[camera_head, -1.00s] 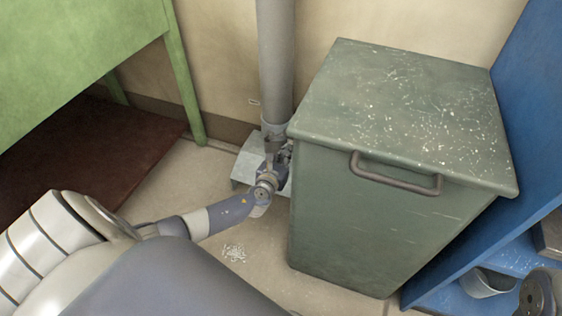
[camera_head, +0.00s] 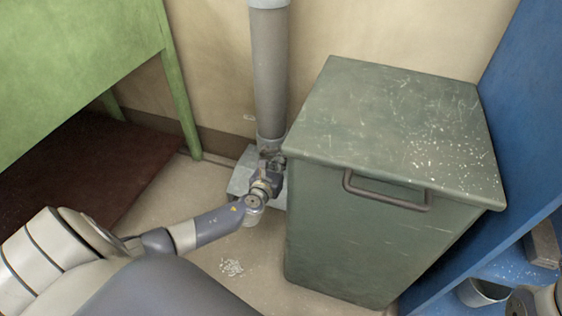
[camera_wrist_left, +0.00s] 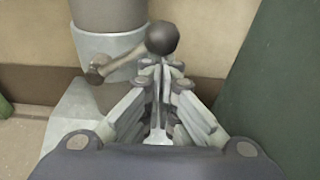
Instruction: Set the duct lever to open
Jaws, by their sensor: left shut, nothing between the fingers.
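The grey vertical duct (camera_head: 270,75) stands against the wall, with a pale collar low on it. The duct lever (camera_wrist_left: 127,60) shows in the left wrist view as a dark rod from a pivot on the collar's left, rising rightward to a round dark knob (camera_wrist_left: 162,38). My left gripper (camera_wrist_left: 160,68) is shut and empty, its fingertips just below the knob; I cannot tell whether they touch it. In the head view my left gripper (camera_head: 272,165) is low at the duct's base and mostly hides the lever.
A green lidded bin (camera_head: 350,225) with a handle stands close to the right of the duct and gripper. A green table (camera_head: 75,55) is at the left, a blue shelf (camera_head: 500,160) at the right. White bits (camera_head: 232,267) lie on the floor.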

